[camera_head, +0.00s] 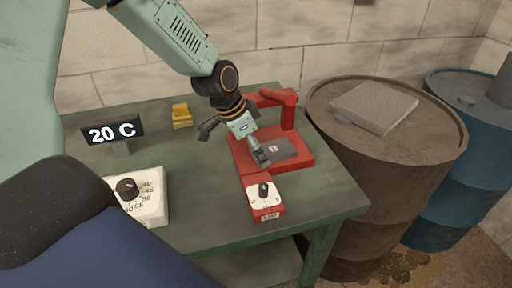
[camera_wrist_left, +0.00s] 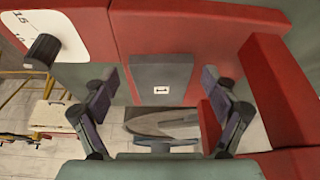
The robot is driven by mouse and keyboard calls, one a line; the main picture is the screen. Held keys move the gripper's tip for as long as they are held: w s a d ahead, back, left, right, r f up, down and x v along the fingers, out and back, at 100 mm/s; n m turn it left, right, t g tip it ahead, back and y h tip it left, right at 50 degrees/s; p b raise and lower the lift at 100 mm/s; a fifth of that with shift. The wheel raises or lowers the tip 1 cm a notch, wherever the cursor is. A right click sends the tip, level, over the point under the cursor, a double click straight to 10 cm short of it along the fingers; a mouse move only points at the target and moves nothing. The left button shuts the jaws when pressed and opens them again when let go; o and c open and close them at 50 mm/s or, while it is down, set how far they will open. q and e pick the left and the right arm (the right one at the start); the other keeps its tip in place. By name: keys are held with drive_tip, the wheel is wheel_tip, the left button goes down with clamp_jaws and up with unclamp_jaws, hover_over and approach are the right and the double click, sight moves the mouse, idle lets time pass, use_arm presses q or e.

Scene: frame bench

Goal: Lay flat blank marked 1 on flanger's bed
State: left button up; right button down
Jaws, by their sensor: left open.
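The flanger (camera_head: 303,164) is a red machine with a flat bed and an upright arm at its back right. A dark grey blank (camera_head: 284,151) lies flat on its bed. In the left wrist view the blank (camera_wrist_left: 160,70) carries a white label marked 1, with red of the flanger (camera_wrist_left: 150,30) on both sides. My left gripper (camera_head: 235,144) is open above the bed's left side, its right finger overlapping the blank in the head view. In the left wrist view the two fingers (camera_wrist_left: 160,108) stand apart with nothing between them. My right gripper is not in view.
A red-based dial box (camera_head: 266,208) stands in front of the flanger. A brown drum (camera_head: 385,150) bearing a grey slab (camera_head: 374,105) and a blue drum stand at right.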

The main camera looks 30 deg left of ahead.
use_arm(q)
drive_tip(key=shift+a+r, duration=0.1)
idle(0.3)
drive_tip(key=v, duration=1.1)
drive_tip(key=shift+r, duration=0.35)
drive_tip(key=shift+x, duration=6)
drive_tip(key=shift+s, duration=0.1)
